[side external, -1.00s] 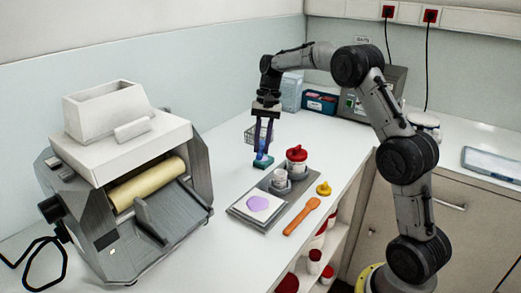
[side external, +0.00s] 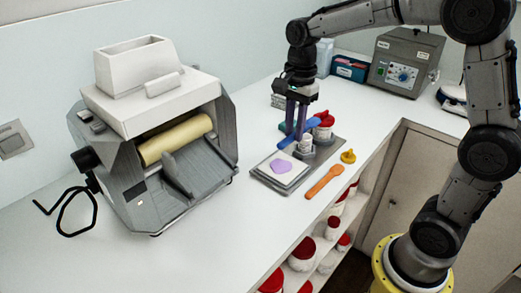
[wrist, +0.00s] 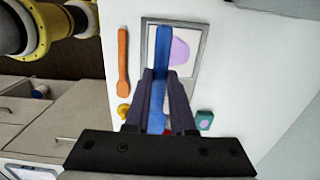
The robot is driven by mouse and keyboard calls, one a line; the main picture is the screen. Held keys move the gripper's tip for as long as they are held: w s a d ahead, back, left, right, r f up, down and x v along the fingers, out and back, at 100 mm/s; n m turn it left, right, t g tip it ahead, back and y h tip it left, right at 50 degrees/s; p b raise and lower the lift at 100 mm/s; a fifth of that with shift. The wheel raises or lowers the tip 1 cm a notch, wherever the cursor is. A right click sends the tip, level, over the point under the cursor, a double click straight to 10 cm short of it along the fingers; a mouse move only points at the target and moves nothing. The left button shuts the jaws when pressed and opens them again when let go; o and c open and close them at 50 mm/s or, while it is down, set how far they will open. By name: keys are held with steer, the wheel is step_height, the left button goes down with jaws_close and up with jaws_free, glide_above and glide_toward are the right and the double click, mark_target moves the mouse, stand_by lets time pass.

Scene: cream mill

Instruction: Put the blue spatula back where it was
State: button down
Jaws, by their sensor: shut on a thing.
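The blue spatula (side external: 287,141) is held between the fingers of my gripper (side external: 296,134). It is above the grey tray (side external: 331,148), near the small white jars (side external: 305,143). In the wrist view the blue spatula (wrist: 162,45) runs lengthwise between the fingertips of my gripper (wrist: 159,74) and extends over the white plate with the purple patch (wrist: 180,50). Whether the spatula touches the tray or jars cannot be told.
An orange spatula (side external: 323,182) and a yellow knob-like piece (side external: 348,156) lie right of the tray. A red-lidded jar (side external: 326,119) stands behind the gripper. The mill (side external: 150,130) is at left. A teal block (wrist: 204,120) is close by.

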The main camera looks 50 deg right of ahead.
steer(key=w+f, duration=0.1)
steer(key=w, duration=0.1)
steer(key=w+f, duration=0.1)
steer(key=w, duration=0.2)
steer(key=w+f, duration=0.1)
steer(key=w, duration=0.1)
steer(key=shift+w+d+f, duration=0.2)
steer(key=shift+d, duration=0.1)
glide_above(257, 156)
steer(key=f, duration=0.5)
steer(key=shift+s+f, duration=0.15)
steer(key=shift+s, duration=0.15)
steer(key=shift+w+f, duration=0.2)
steer(key=shift+f, duration=0.1)
steer(key=shift+w+f, duration=0.1)
steer(key=shift+f, duration=1.5)
steer(key=shift+f, duration=0.1)
steer(key=c, duration=0.8)
jaws_free()
steer(key=shift+f, duration=0.1)
steer(key=shift+o, duration=0.2)
